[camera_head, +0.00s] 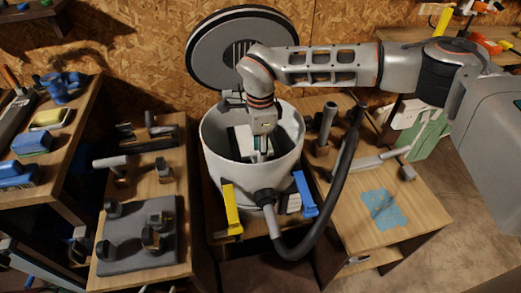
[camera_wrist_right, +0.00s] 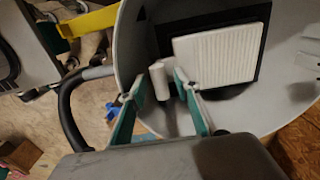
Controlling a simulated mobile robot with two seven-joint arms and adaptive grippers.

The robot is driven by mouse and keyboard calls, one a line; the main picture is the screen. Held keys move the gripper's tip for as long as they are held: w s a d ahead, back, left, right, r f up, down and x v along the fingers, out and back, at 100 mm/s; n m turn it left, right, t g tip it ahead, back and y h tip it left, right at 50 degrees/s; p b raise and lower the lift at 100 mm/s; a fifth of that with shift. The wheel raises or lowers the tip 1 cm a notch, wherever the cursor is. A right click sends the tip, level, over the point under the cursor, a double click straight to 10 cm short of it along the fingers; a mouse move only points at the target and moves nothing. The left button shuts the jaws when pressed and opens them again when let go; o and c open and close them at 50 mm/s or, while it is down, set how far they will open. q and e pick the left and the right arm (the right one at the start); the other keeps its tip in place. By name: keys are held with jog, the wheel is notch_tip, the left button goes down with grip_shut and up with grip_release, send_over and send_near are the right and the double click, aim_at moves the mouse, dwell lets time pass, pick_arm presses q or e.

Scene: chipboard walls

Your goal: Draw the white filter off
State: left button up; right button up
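The white filter (camera_wrist_right: 222,52) is a pleated square panel in a dark frame inside the drum of a vacuum cleaner. In the head view part of the filter (camera_head: 241,140) shows inside the white drum (camera_head: 225,168), partly hidden by my right gripper (camera_head: 260,150). My right gripper reaches down into the drum. In the right wrist view its two green fingers (camera_wrist_right: 169,82) are apart, with their tips below and left of the filter. A pale cylindrical piece shows between or behind the fingers; I cannot tell whether they touch it. My left gripper is not in view.
The round grey lid (camera_head: 205,62) stands raised behind the drum. A black hose (camera_head: 340,185) curves around the drum's right front. Tool-covered tables stand left; a wooden table (camera_head: 425,205) stands right.

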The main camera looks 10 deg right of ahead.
grip_shut()
pick_arm(q)
jog(key=shift+r, duration=0.1)
jog(key=shift+w, duration=0.1)
pick_arm(e)
jog(key=shift+r, duration=0.1)
pick_arm(q)
jog(key=shift+w+r+p, duration=0.35)
jog(key=shift+r+p, duration=0.2)
jog(key=shift+r, duration=0.35)
pick_arm(e)
jog(key=shift+r, duration=0.9)
jog(key=shift+r+p, duration=1.05)
jog(key=shift+r, duration=0.8)
pick_arm(q)
jog(key=r, duration=0.1)
jog(key=w+r, duration=0.1)
jog(key=r, duration=0.1)
jog(key=shift+w+r+t, duration=0.1)
jog(key=shift+r+t, duration=0.05)
jog(key=shift+t, duration=0.15)
pick_arm(e)
jog(key=shift+r, duration=0.1)
